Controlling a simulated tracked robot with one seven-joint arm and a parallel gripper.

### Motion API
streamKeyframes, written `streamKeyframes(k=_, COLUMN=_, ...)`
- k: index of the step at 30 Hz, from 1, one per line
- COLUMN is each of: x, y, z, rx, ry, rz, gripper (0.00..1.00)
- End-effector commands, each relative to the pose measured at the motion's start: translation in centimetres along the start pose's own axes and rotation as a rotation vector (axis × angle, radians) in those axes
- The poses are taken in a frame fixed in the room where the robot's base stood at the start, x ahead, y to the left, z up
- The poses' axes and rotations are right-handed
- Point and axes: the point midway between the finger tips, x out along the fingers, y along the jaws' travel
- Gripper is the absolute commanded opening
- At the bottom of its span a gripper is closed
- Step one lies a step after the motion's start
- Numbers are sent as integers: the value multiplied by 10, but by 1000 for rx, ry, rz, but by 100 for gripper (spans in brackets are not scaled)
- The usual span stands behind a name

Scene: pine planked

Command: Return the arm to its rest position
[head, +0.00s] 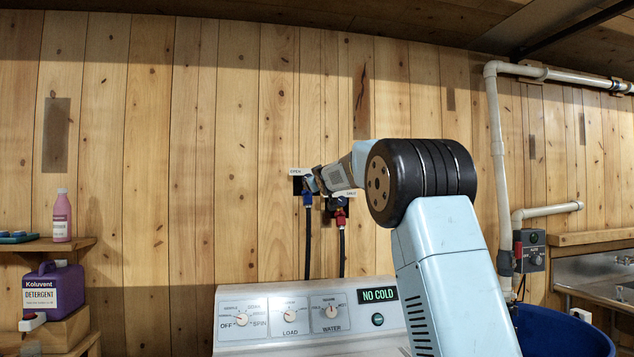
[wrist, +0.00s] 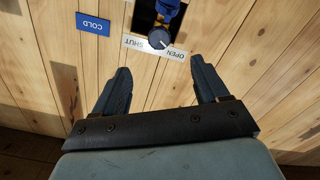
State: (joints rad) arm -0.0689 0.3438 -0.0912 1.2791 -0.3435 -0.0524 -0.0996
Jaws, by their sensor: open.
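My arm rises from the lower right in the head view and reaches to the pine wall. My gripper (wrist: 162,72) is open and empty in the wrist view, its two dark fingers pointing at the wall. Just beyond and between the fingertips is a grey valve knob (wrist: 158,38) with a pale pointer mark, on a blue valve body (wrist: 168,12). The knob looks apart from both fingers. A white OPEN/SHUT label (wrist: 155,47) lies behind it, and a blue COLD tag (wrist: 93,23) is to the left. In the head view the gripper is small and partly hidden by my arm.
A white washer (head: 285,340) with dials and a NO COLD display (head: 378,295) stands below the valves. Dark hoses (head: 308,245) hang behind it. Shelves with bottles (head: 62,215) are left; a blue tub (head: 565,335), pipes (head: 497,150) and sink (head: 600,275) are right.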

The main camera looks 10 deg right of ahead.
Motion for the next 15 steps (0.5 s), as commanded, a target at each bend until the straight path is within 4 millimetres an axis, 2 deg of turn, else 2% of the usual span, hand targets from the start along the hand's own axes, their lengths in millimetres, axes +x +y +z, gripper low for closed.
streamKeyframes(k=12, x=0, y=0, z=0, rx=0, ry=0, rz=1, gripper=74)
streamKeyframes(k=15, x=-6, y=2, z=-1, rx=6, ry=-8, rz=0, gripper=74)
